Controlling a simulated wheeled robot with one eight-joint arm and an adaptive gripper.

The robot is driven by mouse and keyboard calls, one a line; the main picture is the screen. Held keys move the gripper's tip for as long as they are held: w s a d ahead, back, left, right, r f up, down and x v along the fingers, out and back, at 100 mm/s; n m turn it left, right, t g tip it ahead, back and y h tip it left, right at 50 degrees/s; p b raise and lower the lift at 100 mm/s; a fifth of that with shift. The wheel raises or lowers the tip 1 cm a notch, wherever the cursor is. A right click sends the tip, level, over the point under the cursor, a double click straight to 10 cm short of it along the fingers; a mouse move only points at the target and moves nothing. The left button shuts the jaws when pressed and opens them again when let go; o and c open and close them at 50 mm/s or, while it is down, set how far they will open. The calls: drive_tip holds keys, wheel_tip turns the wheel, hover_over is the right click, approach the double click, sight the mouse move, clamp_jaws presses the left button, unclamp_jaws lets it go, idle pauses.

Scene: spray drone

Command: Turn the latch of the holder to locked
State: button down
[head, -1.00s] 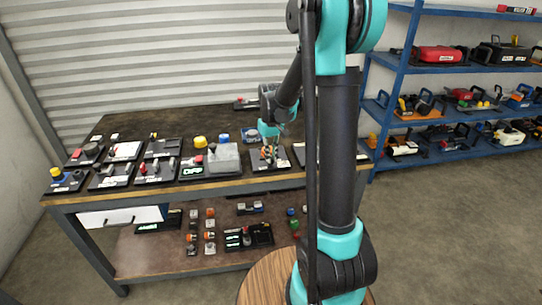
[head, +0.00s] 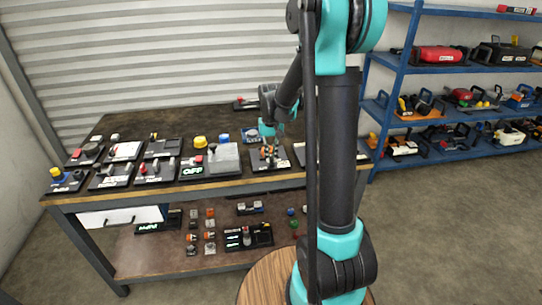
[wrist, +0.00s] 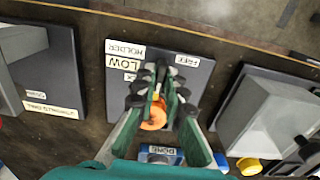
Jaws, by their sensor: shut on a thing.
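The holder is a dark panel (wrist: 192,62) on the bench in the wrist view, with white labels reading HOLDER, LOW and FREE. It also shows in the head view (head: 284,163), below my gripper. An orange round part with an orange strip, seemingly the latch (wrist: 153,118), stands on the panel. My gripper (wrist: 160,78) reaches over the panel, its black fingertips close together and shut on the latch. The fingers hide much of the latch, so its exact angle cannot be told.
A grey box on a dark panel (wrist: 262,118) is to the right in the wrist view, and another dark panel (wrist: 62,60) to the left. A blue DONE button (wrist: 158,154) and a yellow button (wrist: 248,166) are nearby. Several other panels line the bench (head: 160,118).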

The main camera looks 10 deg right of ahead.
sight(271, 157)
drive_tip(key=c, duration=1.6)
unclamp_jaws()
drive_tip(key=shift+r, duration=0.1)
wheel_tip(271, 157, up, 12)
drive_tip(key=s+d+f+t, duration=0.2)
drive_tip(key=s+f, duration=0.5)
drive_tip(key=s, duration=0.4)
drive_tip(key=s+d+f+t, duration=0.2)
drive_tip(key=s+f, duration=0.4)
drive_tip(key=s, duration=0.6)
drive_tip(key=shift+f, duration=0.4)
